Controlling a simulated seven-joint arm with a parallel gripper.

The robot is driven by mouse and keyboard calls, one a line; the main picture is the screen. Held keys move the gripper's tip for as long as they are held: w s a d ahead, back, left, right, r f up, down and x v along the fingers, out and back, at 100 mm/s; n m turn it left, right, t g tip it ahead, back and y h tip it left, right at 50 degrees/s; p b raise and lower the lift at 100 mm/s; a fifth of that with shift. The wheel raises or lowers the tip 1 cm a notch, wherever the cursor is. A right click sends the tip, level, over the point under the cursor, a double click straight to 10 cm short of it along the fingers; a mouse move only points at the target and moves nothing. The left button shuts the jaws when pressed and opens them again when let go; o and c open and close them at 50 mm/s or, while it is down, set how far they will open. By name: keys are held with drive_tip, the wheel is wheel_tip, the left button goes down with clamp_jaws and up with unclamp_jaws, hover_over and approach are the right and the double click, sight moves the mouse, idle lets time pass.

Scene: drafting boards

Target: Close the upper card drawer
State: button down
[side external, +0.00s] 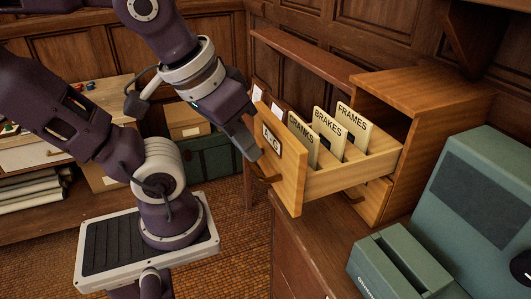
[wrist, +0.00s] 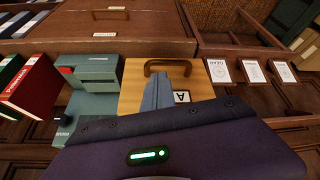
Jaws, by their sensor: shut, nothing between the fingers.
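The upper card drawer (side external: 350,177) is pulled well out of the wooden cabinet (side external: 435,110). It holds upright cards marked CRANKS (side external: 302,137), BRAKES (side external: 329,134) and FRAMES (side external: 352,128). Its front panel (side external: 283,170) has an A-G label and a handle low on its face. My gripper (side external: 252,154) is shut and empty, with its tips close by the front panel near the label and handle. In the wrist view, the gripper tips (wrist: 172,70) overlap the drawer front (wrist: 133,90), beside its handle and partly covered label. I cannot tell whether they touch it.
The lower drawer (side external: 372,202) sits within the cabinet beneath the upper one. A grey-green machine (side external: 475,210) stands to the right on the brown desk (side external: 310,245). White cards (wrist: 222,70) show at right in the wrist view. Open floor (side external: 240,255) lies left of the desk.

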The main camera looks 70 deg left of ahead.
wheel_tip(320, 180, up, 4)
drive_tip(key=s+d+n+y, duration=0.2)
drive_tip(key=n+y, duration=0.1)
drive_tip(key=n, duration=1.1)
approach(268, 161)
drive_tip(key=shift+t+y, duration=0.3)
drive_tip(key=shift+y, duration=0.1)
drive_tip(key=x, duration=0.5)
drive_tip(key=shift+s+d+f, duration=0.2)
drive_tip(key=shift+s+f, duration=0.15)
drive_tip(key=shift+w, duration=0.15)
drive_tip(key=w, duration=2.1)
drive_tip(key=shift+w, duration=0.35)
drive_tip(key=shift+w+r, duration=0.1)
